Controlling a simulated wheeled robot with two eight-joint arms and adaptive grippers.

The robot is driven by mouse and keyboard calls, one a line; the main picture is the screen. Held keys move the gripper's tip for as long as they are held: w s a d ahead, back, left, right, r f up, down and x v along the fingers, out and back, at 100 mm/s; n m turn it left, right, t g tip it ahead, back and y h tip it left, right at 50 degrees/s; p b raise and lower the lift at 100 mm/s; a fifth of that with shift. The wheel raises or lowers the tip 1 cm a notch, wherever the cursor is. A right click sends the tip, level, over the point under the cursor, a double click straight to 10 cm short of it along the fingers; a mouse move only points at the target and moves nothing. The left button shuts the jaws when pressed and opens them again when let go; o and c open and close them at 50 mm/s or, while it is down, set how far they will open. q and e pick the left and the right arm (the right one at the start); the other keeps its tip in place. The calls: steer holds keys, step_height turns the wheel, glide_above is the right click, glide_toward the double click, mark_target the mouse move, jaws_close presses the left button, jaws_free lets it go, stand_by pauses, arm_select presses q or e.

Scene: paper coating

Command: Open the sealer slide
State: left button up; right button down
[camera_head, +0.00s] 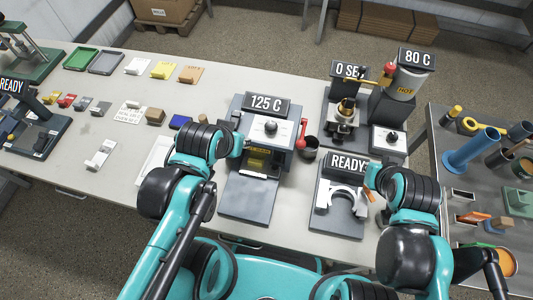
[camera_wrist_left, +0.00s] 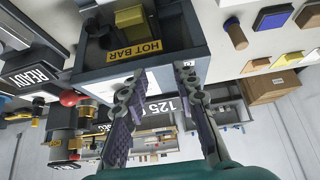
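The sealer (camera_head: 285,130) is a grey machine with a "125 C" display, a round knob on its face and a red-knobbed lever at its right side. A yellow part sits in its front opening, and a flat dark plate (camera_head: 250,197) extends toward me. In the left wrist view the picture is turned over; the sealer front carries a yellow "HOT BAR" label (camera_wrist_left: 134,50). My left gripper (camera_head: 246,146) is at the sealer's left front. Its fingers (camera_wrist_left: 160,74) are spread, with nothing seen between them. My right gripper (camera_head: 371,178) is beside the "READY" device; its fingers are mostly hidden.
The "READY" device (camera_head: 340,215) with a white curved cradle stands right of the sealer. Hot equipment (camera_head: 405,82) stands behind.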

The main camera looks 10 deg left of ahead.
mark_target(275, 167)
arm_select(q)
steer(key=w+d+m+g+p, duration=0.1)
steer(key=d+m+g, duration=0.1)
steer(key=d+g, duration=0.7)
steer(key=f+b, duration=0.1)
steer(key=f, duration=0.3)
steer(key=d+f+t+b, duration=0.1)
steer(key=f+b, duration=0.1)
steer(key=f, duration=0.1)
steer(key=f+t+b, duration=0.1)
steer(key=f, duration=0.3)
steer(key=shift+d+f, duration=0.25)
steer(key=shift+f, duration=0.1)
jaws_close()
